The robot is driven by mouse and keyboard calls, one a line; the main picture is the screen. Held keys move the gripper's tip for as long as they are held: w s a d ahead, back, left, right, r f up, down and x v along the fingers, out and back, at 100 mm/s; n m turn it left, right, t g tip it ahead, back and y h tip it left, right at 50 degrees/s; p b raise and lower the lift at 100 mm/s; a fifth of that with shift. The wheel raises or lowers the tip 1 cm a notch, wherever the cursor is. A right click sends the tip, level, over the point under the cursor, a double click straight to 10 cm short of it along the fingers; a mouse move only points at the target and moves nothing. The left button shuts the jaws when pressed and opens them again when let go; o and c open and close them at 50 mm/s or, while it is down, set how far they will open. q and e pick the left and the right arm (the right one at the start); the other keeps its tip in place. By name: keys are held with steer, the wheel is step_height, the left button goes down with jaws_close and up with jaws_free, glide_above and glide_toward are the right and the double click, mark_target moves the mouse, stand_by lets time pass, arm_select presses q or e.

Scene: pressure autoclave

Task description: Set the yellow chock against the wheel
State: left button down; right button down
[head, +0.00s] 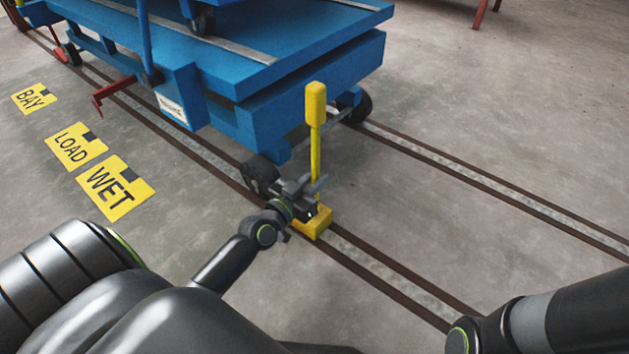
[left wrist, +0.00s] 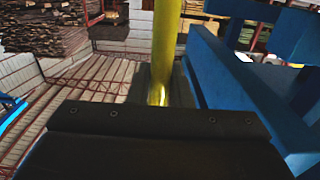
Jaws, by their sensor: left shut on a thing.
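The yellow chock (head: 314,222) is a block with a tall upright post and a thicker grip on top. It sits low at the near rail, close to the black wheel (head: 262,174) of the blue cart (head: 280,106). Whether it touches the wheel cannot be told, as my gripper covers the space between. My left gripper (head: 312,196) is shut on the chock's post, just above the block. In the left wrist view the yellow post (left wrist: 167,45) stands between the fingers, with the blue cart to its right. My right gripper is out of view; only part of that arm shows.
Two pairs of dark rail strips (head: 385,279) run across the concrete floor. Yellow signs reading BAY (head: 33,98), LOAD (head: 76,146) and WET (head: 116,187) lie at the left. A red pedal (head: 112,92) sticks out from the cart. The floor at right is clear.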

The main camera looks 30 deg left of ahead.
arm_select(q)
steer(key=c, duration=1.3)
jaws_free()
steer(key=shift+r, duration=0.1)
steer(key=s, duration=0.4)
steer(key=s+b, duration=0.1)
steer(key=s, duration=0.3)
steer(key=s+a+b, duration=0.1)
steer(key=s, duration=0.3)
